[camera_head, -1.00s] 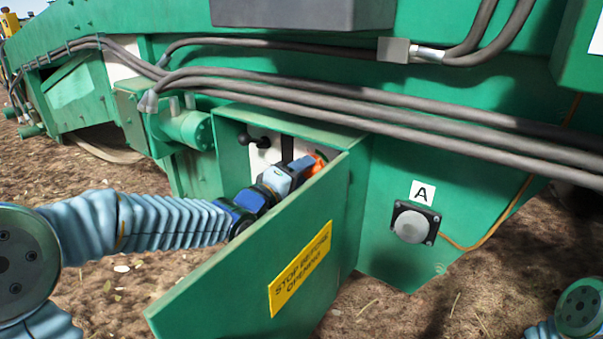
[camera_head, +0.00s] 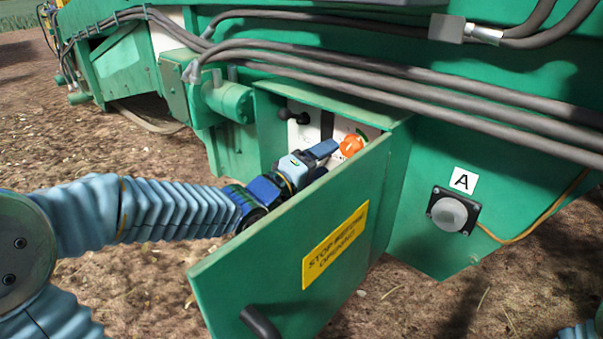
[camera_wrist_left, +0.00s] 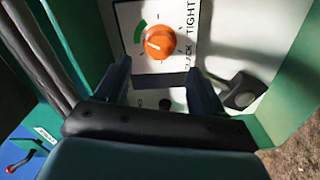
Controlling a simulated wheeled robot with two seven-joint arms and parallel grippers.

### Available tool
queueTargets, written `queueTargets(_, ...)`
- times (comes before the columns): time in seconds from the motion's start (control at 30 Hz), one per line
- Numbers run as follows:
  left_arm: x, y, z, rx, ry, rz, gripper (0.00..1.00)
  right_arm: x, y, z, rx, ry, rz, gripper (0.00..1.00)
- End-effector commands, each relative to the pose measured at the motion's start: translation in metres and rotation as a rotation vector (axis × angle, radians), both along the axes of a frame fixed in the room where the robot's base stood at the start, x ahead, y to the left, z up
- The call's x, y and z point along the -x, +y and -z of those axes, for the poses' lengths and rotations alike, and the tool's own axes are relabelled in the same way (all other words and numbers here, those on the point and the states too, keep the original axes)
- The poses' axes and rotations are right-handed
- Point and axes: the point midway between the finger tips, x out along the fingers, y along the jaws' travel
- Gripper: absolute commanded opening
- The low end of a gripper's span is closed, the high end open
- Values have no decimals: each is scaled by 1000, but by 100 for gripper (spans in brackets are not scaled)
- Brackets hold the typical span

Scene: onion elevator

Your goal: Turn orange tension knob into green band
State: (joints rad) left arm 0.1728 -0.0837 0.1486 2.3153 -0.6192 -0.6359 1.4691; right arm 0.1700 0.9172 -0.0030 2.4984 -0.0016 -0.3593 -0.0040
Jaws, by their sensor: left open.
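The orange tension knob (camera_head: 351,146) sits on a white panel inside the open green box. In the left wrist view, the knob (camera_wrist_left: 159,42) shows a pale pointer mark towards the left. The green band (camera_wrist_left: 139,31) is a short arc at the knob's upper left; the pointer looks to be below it, though the mark is small. My left gripper (camera_head: 325,155) is inside the box, just short of the knob. Its two fingers (camera_wrist_left: 160,82) are apart with nothing between them.
The open box door (camera_head: 300,250), with a yellow sign (camera_head: 335,247), stands in front of my left wrist. A black-knobbed lever (camera_head: 297,117) is left of the knob. Thick hoses (camera_head: 420,88) run above the box. A round button (camera_head: 452,212) marked A is to the right.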

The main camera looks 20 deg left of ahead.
Motion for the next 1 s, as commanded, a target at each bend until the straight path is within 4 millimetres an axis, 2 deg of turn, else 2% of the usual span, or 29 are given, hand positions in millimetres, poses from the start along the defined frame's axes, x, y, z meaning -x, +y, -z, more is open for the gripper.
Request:
queueTargets(0.03,13,6,-2,-2,-2,-4,69,0,0,-2,0,0,0,0)
queueTargets(0.2,48,18,-2,0,-2,-2,69,0,-1,-6,1,-2,1,0)
queueTargets(0.4,70,25,-1,-1,0,0,69,0,-1,-9,2,-2,2,0)
queueTargets(1.0,73,27,0,0,1,0,69,0,-1,-9,2,-2,2,0)
